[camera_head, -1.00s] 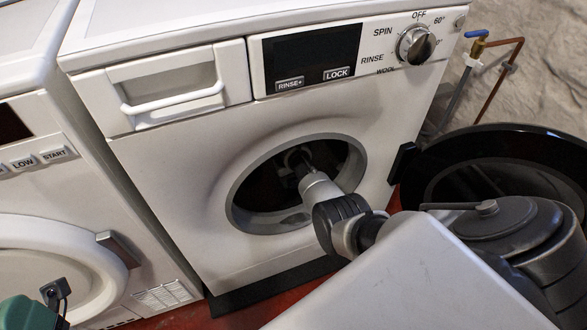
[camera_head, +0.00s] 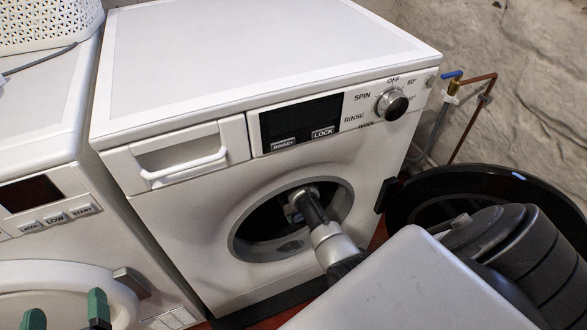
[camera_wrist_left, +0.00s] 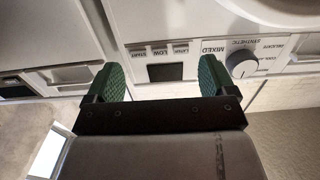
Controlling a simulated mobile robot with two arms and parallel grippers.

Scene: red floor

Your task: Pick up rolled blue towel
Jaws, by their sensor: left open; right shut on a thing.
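No rolled blue towel can be made out in either view. The white washing machine (camera_head: 190,245) stands in the middle of the head view with its round door opening (camera_head: 345,195) uncovered and dark inside. My right arm reaches into this opening. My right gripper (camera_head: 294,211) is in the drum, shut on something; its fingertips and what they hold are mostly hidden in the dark. My left gripper (camera_head: 66,312) is open and empty at the lower left, in front of the left machine. Its two green fingers also show apart in the left wrist view (camera_wrist_left: 161,80).
The black round door (camera_head: 480,180) hangs open at the right of the washer. A second white machine (camera_head: 90,250) stands close on the left, its door shut, with a white basket (camera_head: 45,22) on top. Pipes (camera_head: 470,115) run along the rough wall at right.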

